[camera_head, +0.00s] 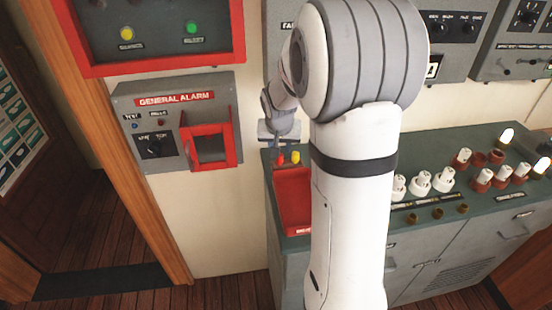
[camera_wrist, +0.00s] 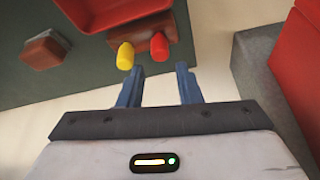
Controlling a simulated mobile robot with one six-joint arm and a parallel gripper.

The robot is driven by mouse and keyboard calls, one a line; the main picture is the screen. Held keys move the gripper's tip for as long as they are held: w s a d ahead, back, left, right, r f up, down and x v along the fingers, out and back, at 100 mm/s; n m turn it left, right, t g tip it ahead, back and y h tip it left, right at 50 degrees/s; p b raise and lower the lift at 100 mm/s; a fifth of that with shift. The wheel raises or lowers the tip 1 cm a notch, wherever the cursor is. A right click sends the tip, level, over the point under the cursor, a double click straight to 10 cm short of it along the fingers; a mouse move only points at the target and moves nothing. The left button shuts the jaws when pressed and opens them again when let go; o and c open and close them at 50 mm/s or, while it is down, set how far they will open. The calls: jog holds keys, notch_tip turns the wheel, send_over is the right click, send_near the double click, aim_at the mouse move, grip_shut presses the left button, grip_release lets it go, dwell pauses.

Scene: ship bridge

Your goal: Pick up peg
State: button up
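My gripper (camera_wrist: 160,82) is open and empty. Its two blue fingers point toward the pegs, a short gap away, with the red peg roughly between the finger lines and the yellow one near the left finger. In the head view my gripper (camera_head: 279,138) is just above the pegs, partly unclear.
A red tray (camera_head: 293,205) lies below the pegs in the head view. The general alarm box (camera_head: 180,120), with a red frame, is on the wall to the left. Several white and red knobs (camera_head: 441,180) stand on the console (camera_head: 470,215). My arm hides part of it.

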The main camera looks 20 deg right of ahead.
aim_at(279, 162)
jog(key=x, duration=0.4)
jog(key=p+x, duration=0.1)
jog(key=x, duration=0.1)
jog(key=shift+s+a+f, duration=0.15)
jog(key=shift+s+a, duration=0.05)
jog(key=shift+s, duration=0.05)
grip_shut()
